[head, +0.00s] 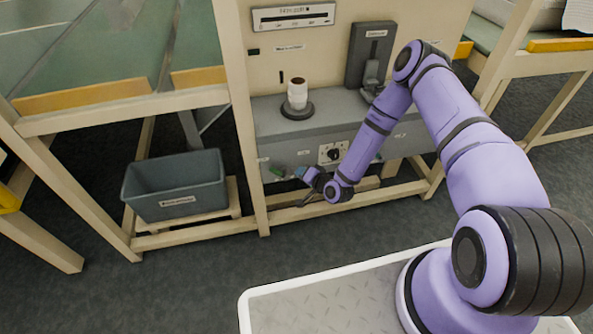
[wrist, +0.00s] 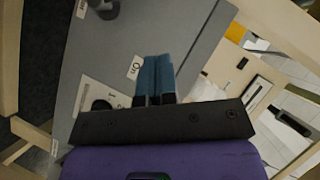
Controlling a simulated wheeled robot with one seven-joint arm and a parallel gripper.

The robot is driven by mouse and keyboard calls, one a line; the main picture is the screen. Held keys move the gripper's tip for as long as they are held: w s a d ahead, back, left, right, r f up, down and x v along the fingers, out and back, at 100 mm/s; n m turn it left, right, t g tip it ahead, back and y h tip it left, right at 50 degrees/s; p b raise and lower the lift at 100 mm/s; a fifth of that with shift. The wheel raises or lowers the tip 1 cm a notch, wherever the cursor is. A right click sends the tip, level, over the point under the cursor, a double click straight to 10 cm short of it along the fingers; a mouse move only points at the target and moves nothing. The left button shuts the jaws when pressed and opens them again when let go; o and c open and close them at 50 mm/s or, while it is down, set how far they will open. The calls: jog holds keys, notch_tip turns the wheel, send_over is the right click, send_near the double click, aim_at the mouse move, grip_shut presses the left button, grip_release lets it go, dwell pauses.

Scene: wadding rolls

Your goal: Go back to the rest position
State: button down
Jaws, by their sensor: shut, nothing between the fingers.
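My gripper (head: 301,173) is low in front of the grey machine front in the head view, just left of a panel with a dark knob. In the wrist view its two blue fingers (wrist: 155,78) lie side by side, closed, with nothing between them. A label reading "On" (wrist: 135,67) shows right beside the fingertips. My purple arm reaches from the base at lower right up and over to the machine. I cannot tell whether the fingertips touch the front.
The grey bench (head: 270,117) carries a white roll (head: 297,94) on a dark round base and a dark upright device (head: 369,54). The dark knob (head: 334,154) sits on the front. A grey bin (head: 176,186) stands on a low wooden stand at left. Open floor lies in front.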

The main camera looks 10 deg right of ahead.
dwell(0.6)
jog(key=w+d+r+n+g, duration=0.25)
jog(key=w+r, duration=0.25)
jog(key=r, duration=0.5)
jog(key=s+d+r+n+g+h, duration=0.1)
jog(key=d+r+h, duration=0.1)
jog(key=r, duration=0.8)
jog(key=s+d+r+n+h, duration=0.1)
jog(key=s+d+r+n, duration=0.15)
jog(key=r, duration=0.65)
jog(key=s+d+r+n+g+h, duration=0.1)
jog(key=d+r+h, duration=0.15)
jog(key=r, duration=0.75)
jog(key=s+d+r+g+h, duration=0.1)
jog(key=s+d+r+h, duration=0.15)
jog(key=s+r, duration=1.35)
jog(key=s+r+g, duration=0.1)
jog(key=s+r, duration=0.1)
jog(key=s, duration=0.8)
jog(key=s+r+y, duration=0.1)
jog(key=s+r, duration=0.2)
jog(key=s, duration=0.7)
jog(key=shift+s+r+m+g, duration=0.15)
jog(key=shift+r+m+g, duration=0.15)
jog(key=shift+m+g, duration=0.1)
